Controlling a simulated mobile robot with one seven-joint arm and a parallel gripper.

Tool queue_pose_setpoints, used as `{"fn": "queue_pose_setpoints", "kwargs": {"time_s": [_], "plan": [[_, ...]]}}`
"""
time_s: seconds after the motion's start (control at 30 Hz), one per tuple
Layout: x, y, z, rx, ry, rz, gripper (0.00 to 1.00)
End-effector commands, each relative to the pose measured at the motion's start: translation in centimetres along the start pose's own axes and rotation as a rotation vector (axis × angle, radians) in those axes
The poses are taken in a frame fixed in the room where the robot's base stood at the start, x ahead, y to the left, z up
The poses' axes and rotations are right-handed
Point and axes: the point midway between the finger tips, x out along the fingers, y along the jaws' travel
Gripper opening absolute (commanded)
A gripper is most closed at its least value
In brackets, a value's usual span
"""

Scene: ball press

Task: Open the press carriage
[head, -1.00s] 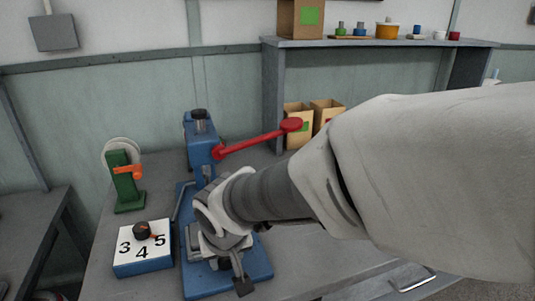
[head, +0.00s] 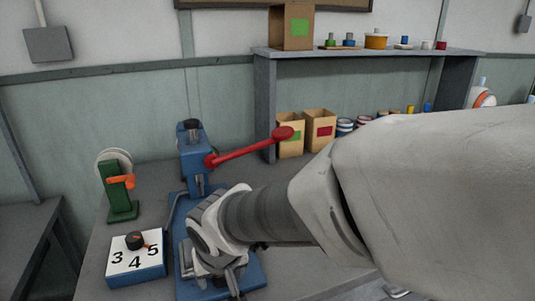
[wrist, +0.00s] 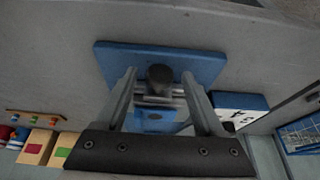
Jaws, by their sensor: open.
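The blue press (head: 194,150) stands on the workbench, with a red lever (head: 245,150) reaching up to the right to a round red knob. Its blue base plate (head: 255,275) extends toward me, partly hidden behind my arm. My gripper (head: 232,283) is above the front of this plate. In the wrist view, my gripper (wrist: 158,82) is open, its two fingers pointing at the blue base plate (wrist: 205,62). A dark round knob (wrist: 160,74) on a grey metal part, seemingly the carriage, shows between the fingertips. I cannot tell whether a finger touches it.
A box with a dial and numbers (head: 120,272) stands left of the press, with a green device with an orange handle (head: 122,197) behind it. Two cardboard boxes (head: 291,150) stand behind, near the shelf (head: 375,50). The bench beyond the plate's front edge looks clear.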

Motion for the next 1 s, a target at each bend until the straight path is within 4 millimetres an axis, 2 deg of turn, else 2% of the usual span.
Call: {"fn": "queue_pose_setpoints", "kwargs": {"time_s": [0.13, 0.23, 0.7, 0.83, 1.0], "plan": [[-0.6, 0.0, -0.1, 0.000, 0.000, 0.000, 0.70], [-2.0, 0.0, -0.2, 0.000, 0.003, 0.000, 0.70], [-13.1, 0.0, -0.2, 0.000, 0.004, -0.001, 0.70], [-15.4, 0.0, -0.2, 0.000, 0.004, -0.001, 0.70], [-17.1, 0.0, -0.1, 0.000, 0.001, 0.000, 0.70]]}}
